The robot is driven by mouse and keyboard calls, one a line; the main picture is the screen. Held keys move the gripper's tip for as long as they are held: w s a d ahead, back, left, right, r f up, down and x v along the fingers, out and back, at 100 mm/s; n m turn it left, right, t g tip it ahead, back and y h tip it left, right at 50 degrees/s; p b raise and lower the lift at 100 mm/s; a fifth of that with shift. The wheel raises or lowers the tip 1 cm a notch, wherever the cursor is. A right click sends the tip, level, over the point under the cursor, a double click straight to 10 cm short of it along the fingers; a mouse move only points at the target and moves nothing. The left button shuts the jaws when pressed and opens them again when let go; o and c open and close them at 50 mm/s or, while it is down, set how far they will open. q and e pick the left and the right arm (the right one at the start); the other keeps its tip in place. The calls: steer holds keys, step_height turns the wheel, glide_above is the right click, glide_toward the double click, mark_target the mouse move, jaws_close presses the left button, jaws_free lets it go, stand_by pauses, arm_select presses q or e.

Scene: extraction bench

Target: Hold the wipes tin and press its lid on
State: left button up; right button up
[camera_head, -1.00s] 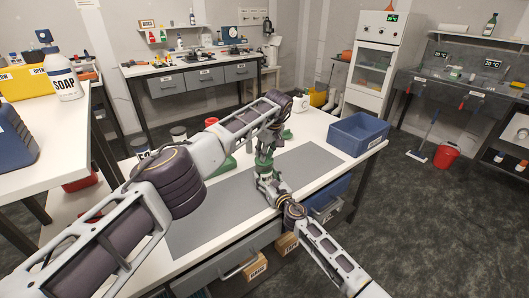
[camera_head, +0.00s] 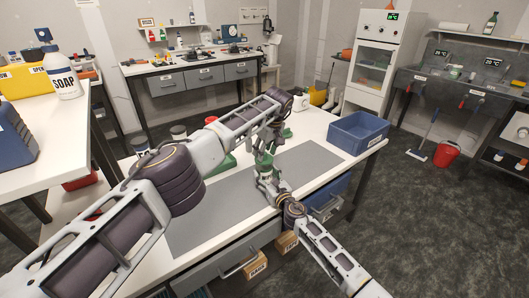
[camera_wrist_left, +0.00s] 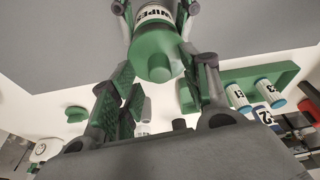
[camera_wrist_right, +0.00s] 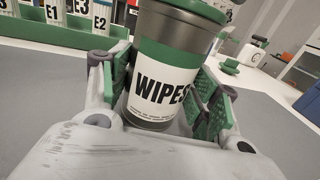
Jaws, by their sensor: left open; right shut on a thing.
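The wipes tin (camera_wrist_right: 160,85) stands upright between the fingers of my right gripper (camera_head: 267,182), which is shut on it. Its label faces the right wrist camera. The green lid (camera_wrist_left: 152,45) sits on top of the tin, its rim also showing at the top of the right wrist view (camera_wrist_right: 203,9). I cannot tell whether it is pressed fully down. My left gripper (camera_head: 264,154) is open above the tin, pointing down, with its green-padded fingers on either side of the lid. In the left wrist view the fingers look apart from the lid.
A grey mat (camera_head: 210,212) covers the front of the white table. A blue bin (camera_head: 358,133) stands at the table's right end. A green rack (camera_wrist_left: 275,80) with labelled tubes and a small green object (camera_wrist_right: 230,66) stand behind the mat.

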arm_select(q)
steer(key=v, duration=1.1)
steer(key=shift+r, duration=0.1)
arm_select(e)
steer(key=o, duration=1.5)
steer(key=shift+s, duration=0.15)
steer(key=shift+v, duration=5.9)
steer(key=shift+d, duration=0.1)
